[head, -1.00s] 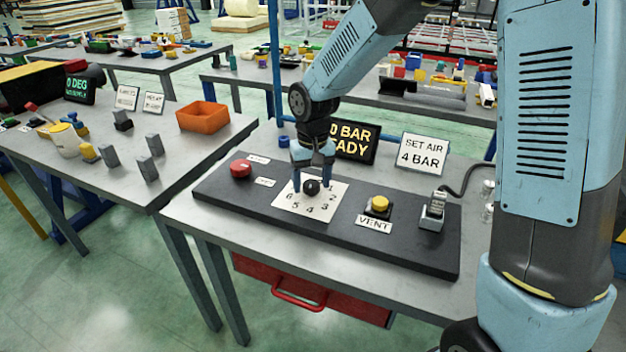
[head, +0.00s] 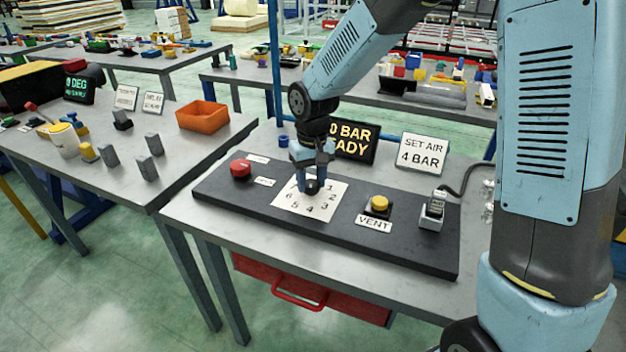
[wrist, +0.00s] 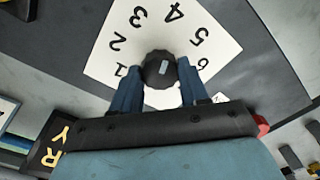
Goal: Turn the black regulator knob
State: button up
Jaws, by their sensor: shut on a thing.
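The black regulator knob (head: 312,187) stands on a white dial card (head: 318,206) numbered around it, on the dark panel. In the wrist view the round knob (wrist: 159,69) sits between my two blue fingers, with a light pointer mark on its top. My gripper (head: 312,182) points down and is shut on the knob, one finger on each side. The black display (head: 352,140) behind is partly hidden by my gripper; "0 BAR" and "ADY" can be read. A white sign (head: 423,153) reads "SET AIR 4 BAR".
A red button (head: 241,169) is left of the dial. A yellow button (head: 379,203) labelled "VENT" and a grey switch-like block (head: 433,214) are to the right. An orange bin (head: 202,116) stands on the left table.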

aim_at(313, 182)
jog(key=o, duration=1.1)
jog(key=shift+c, duration=0.2)
notch_tip(313, 182, up, 14)
jog(key=shift+d, duration=0.15)
jog(key=shift+w+d+f, duration=0.1)
jog(key=s+d+r+m+t, duration=0.1)
jog(key=s+d+r+t, duration=0.2)
jog(key=d, duration=0.5)
jog(key=s+d+r+m, duration=0.2)
jog(key=s+d+r, duration=0.2)
jog(key=d, duration=0.4)
jog(key=s+d+r+m+t, duration=0.1)
jog(key=s+d+m+t, duration=0.1)
jog(key=s+d, duration=0.9)
jog(key=shift+s+d+m+t, duration=0.3)
jog(key=shift+s+d+t, duration=0.05)
jog(key=shift+s+t, duration=0.1)
